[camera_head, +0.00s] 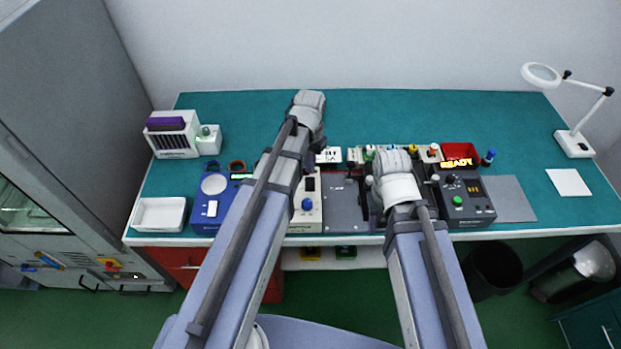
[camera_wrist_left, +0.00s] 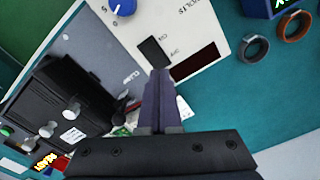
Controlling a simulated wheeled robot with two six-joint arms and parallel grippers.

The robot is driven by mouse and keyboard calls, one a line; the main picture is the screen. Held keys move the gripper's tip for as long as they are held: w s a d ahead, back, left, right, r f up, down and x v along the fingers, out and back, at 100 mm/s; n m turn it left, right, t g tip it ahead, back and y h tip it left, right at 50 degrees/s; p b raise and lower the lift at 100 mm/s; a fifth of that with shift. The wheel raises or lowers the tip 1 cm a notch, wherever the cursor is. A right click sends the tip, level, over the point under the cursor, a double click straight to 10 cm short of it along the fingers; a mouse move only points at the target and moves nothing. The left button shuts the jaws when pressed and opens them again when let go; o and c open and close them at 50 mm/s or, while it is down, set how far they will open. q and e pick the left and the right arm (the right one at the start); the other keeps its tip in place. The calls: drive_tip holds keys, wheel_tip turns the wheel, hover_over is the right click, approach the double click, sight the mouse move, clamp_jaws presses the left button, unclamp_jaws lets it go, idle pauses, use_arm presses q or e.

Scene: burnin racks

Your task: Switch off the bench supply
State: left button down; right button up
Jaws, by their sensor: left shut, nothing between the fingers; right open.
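The bench supply looks to be the cream panel unit (camera_head: 306,222) at the front middle of the bench, partly covered by my left arm in the head view. In the left wrist view its cream face (camera_wrist_left: 200,25) carries a blue knob (camera_wrist_left: 122,7), a black rocker switch (camera_wrist_left: 154,52) and a dark display (camera_wrist_left: 195,62) with no digits visible. My left gripper (camera_wrist_left: 160,74) is shut and empty, its tips at the lower edge of the switch; I cannot tell whether they touch. The rocker's position is unclear. My right gripper is hidden behind its own wrist.
A grey plate with a black fixture (camera_wrist_left: 75,95) adjoins the supply. A blue unit (camera_head: 203,211) stands left and a dark unit with a green button (camera_head: 466,205) right. Two rings (camera_wrist_left: 252,48) lie behind. The back of the teal bench (camera_head: 420,110) is clear.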

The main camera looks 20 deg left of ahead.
wheel_tip(320, 180, up, 4)
drive_tip(key=p, duration=0.3)
drive_tip(key=shift+f, duration=0.25)
